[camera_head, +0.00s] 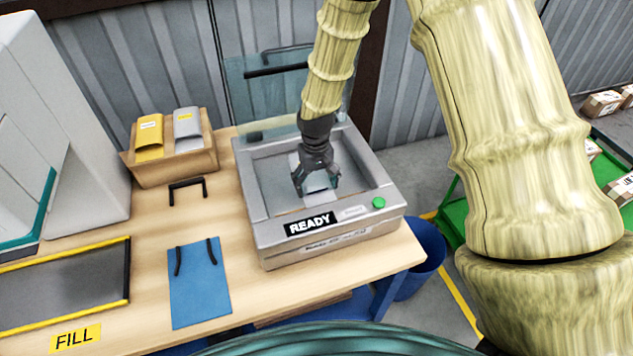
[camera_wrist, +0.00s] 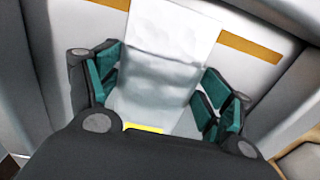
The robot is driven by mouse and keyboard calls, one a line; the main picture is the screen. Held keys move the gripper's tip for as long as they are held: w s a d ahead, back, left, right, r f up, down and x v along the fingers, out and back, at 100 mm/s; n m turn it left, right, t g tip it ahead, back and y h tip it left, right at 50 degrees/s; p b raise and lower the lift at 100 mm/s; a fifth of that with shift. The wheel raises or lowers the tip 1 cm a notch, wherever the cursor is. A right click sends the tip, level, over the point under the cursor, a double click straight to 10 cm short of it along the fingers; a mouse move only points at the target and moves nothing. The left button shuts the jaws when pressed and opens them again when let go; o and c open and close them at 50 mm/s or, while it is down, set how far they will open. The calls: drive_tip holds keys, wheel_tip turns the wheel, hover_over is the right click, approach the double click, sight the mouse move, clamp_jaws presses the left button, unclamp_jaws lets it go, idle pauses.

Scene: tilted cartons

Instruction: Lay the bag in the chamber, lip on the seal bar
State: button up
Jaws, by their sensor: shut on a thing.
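The vacuum sealer (camera_head: 325,248) stands on the bench with its lid (camera_head: 262,90) raised and a READY panel at the front. My gripper (camera_head: 316,186) is down inside its chamber (camera_head: 268,190), shut on a pale clear bag (camera_head: 320,181). In the wrist view my gripper (camera_wrist: 160,92) has its teal pads on both sides of the bag (camera_wrist: 155,85). The bag's flat upper end crosses over the orange-tan seal bar (camera_wrist: 250,48); whether it touches the bar I cannot tell. The bag's lower end, with a yellow patch, is partly hidden by my gripper.
A wooden holder (camera_head: 180,165) with yellow and grey pouches stands left of the sealer. A blue clipboard-like sheet (camera_head: 200,285), a black handle (camera_head: 188,187) and a yellow-edged tray (camera_head: 65,290) are on the bench. A blue bin (camera_head: 425,255) stands at the right.

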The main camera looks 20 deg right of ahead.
idle(0.4)
drive_tip(key=o, duration=1)
drive_tip(key=shift+c, duration=0.2)
drive_tip(key=shift+f, duration=0.1)
drive_tip(key=shift+c, duration=0.9)
drive_tip(key=shift+r+p, duration=3.15)
drive_tip(key=shift+r, duration=1.4)
drive_tip(key=shift+s+d, duration=0.1)
